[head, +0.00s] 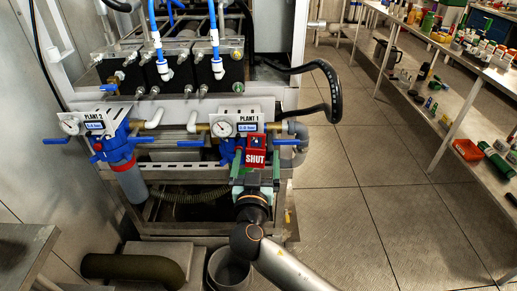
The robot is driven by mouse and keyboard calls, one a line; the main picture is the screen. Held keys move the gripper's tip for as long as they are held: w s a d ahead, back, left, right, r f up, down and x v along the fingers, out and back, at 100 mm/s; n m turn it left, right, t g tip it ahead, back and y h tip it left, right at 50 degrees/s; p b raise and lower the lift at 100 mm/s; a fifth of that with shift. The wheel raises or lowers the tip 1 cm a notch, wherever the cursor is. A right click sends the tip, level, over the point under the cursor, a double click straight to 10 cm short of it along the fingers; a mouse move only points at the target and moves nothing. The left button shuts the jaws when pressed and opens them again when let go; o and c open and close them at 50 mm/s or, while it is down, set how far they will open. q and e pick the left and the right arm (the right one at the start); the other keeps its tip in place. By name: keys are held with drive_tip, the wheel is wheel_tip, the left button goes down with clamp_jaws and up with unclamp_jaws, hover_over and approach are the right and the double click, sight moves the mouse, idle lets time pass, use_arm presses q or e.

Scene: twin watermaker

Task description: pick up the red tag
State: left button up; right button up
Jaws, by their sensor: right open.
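The red tag (256,152), marked SHUT, is at the PLANT 1 unit, just right of and below its gauge and sign (237,128). My right gripper (257,171) reaches up from below, directly in front of the unit. Its green fingers are apart, one on each side of the tag's lower part. I cannot tell whether they touch the tag. What the tag hangs on is hidden behind it. My left gripper is not in view.
A blue filter housing with the PLANT 2 sign (93,126) stands to the left. Blue valve handles (290,142) stick out beside the tag. A black hose (325,92) loops at the right. Shelves (460,110) with bottles stand far right; the floor (345,210) between is clear.

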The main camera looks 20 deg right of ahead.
drive_tip(key=c, duration=1.4)
drive_tip(key=shift+c, duration=0.2)
drive_tip(key=shift+r, duration=0.2)
